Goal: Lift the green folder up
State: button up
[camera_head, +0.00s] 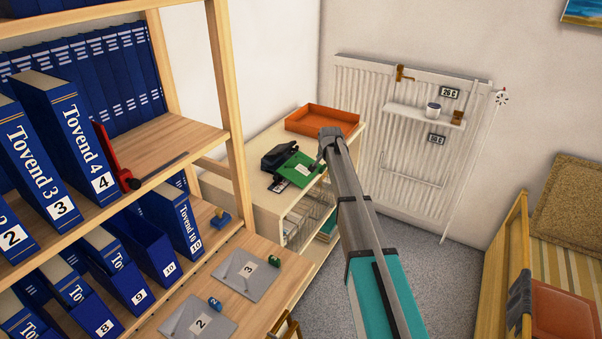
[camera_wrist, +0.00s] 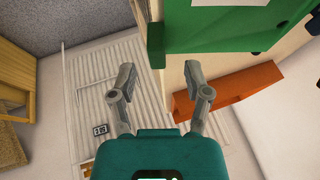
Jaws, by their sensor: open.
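The green folder (camera_head: 295,170) lies on top of the low cream cabinet, partly over a dark device. Its right edge is close to the end of my arm. In the wrist view a large green surface, which looks like the folder (camera_wrist: 225,22), fills the top right, with a narrow edge facing my fingers. My gripper (camera_wrist: 158,75) is open, its two fingers apart with nothing between them. The folder's edge is ahead of the fingers, and I cannot tell how far. In the head view my gripper's fingers are small and hard to make out beside the folder.
An orange tray (camera_head: 322,120) stands at the back of the cabinet (camera_head: 262,210). The black device (camera_head: 279,155) is beside the folder. A white radiator (camera_head: 375,120) with a small shelf is on the wall behind. A wooden shelf with blue binders (camera_head: 62,130) stands at left.

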aim_at(324, 165)
jog(key=shift+b+x, duration=1.05)
jog(key=shift+x, duration=0.45)
grip_shut()
